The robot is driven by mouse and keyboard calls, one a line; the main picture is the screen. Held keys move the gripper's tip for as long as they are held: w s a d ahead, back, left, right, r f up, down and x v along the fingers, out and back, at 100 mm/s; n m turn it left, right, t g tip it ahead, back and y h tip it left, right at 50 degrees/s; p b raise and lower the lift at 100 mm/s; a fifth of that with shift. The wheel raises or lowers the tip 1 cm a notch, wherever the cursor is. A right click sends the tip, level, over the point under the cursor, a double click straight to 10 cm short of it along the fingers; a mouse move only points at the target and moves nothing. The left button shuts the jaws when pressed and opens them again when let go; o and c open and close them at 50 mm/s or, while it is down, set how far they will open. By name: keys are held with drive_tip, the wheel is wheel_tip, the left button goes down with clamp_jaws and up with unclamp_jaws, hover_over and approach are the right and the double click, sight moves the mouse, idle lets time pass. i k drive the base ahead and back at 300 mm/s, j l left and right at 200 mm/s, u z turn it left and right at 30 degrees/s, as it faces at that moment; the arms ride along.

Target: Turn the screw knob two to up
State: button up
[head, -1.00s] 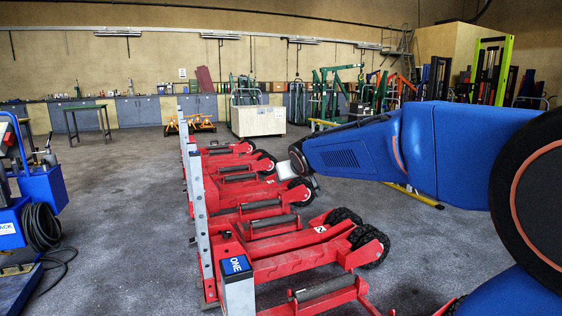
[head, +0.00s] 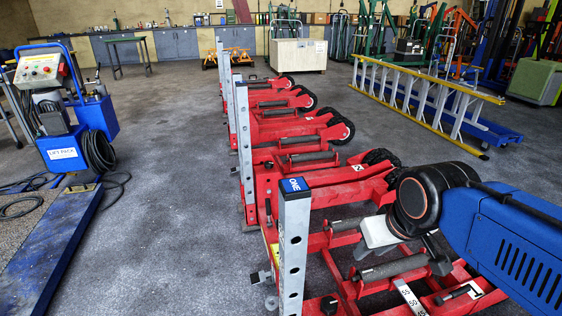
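Red trolley jacks stand in a row down the middle of the head view, the nearest (head: 345,195) at the front. Its grey upright post (head: 292,255), with a row of holes, carries a blue cap marked ONE (head: 293,185). Small dark knob-like parts (head: 262,277) stick out left of this post, near its lower end. I cannot tell which part is screw knob two; no such label is readable. My gripper (head: 437,258) seems to be the dark part below my arm's black joint, above the jack's right side. Its fingers are not clear, and I see nothing held.
A blue lift pack (head: 62,153) with a control box and black cable (head: 99,152) stands at the left. A yellow and grey ladder (head: 425,97) is at the back right. A white crate (head: 298,55) stands behind the jacks.

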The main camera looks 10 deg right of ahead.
sight(268, 164)
drive_tip(key=k+j+z, duration=0.2)
drive_tip(key=j, duration=0.3)
drive_tip(key=j+z, duration=0.2)
drive_tip(key=j, duration=0.35)
drive_tip(key=k+j+z, duration=0.2)
drive_tip(key=j, duration=0.25)
drive_tip(key=k+j+z, duration=0.2)
drive_tip(key=j, duration=0.25)
drive_tip(key=k+j+z, duration=0.4)
drive_tip(key=k+j, duration=0.2)
drive_tip(key=i+j+u, duration=0.1)
drive_tip(key=i+j, duration=0.5)
drive_tip(key=i+j+u, duration=0.1)
drive_tip(key=i+j, duration=0.5)
drive_tip(key=i, duration=0.2)
drive_tip(key=i+j+z, duration=0.1)
drive_tip(key=i+j, duration=0.3)
drive_tip(key=i+j+z, duration=0.25)
drive_tip(key=z, duration=0.15)
drive_tip(key=i+j+z, duration=0.15)
drive_tip(key=j+z, duration=0.25)
drive_tip(key=i+j+z, duration=0.15)
drive_tip(key=j+z, duration=0.25)
